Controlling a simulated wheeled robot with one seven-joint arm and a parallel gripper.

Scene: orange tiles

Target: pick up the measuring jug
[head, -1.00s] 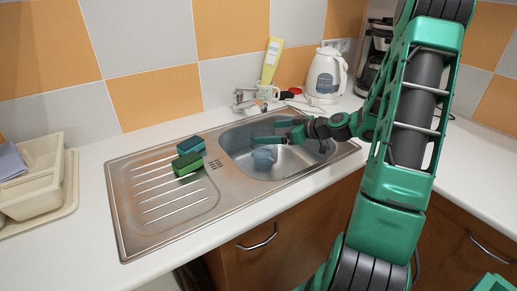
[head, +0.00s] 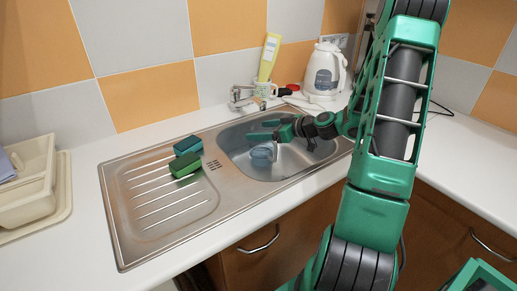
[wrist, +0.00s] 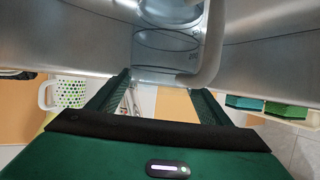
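The measuring jug (head: 262,152) is a clear, bluish vessel standing in the sink basin. In the wrist view its clear body (wrist: 166,42) and its curved handle on the right fill the top middle. My gripper (head: 262,130) reaches over the basin from the right, its fingers just above the jug in the head view and partly in front of it.
The steel sink (head: 160,215) has walls close around the jug. The tap (head: 240,97) stands behind the basin, with a dotted mug (head: 265,89), yellow bottle (head: 269,57) and kettle (head: 323,72) beyond. Two sponges (head: 186,164) lie on the drainboard. A cream rack (head: 35,190) is at left.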

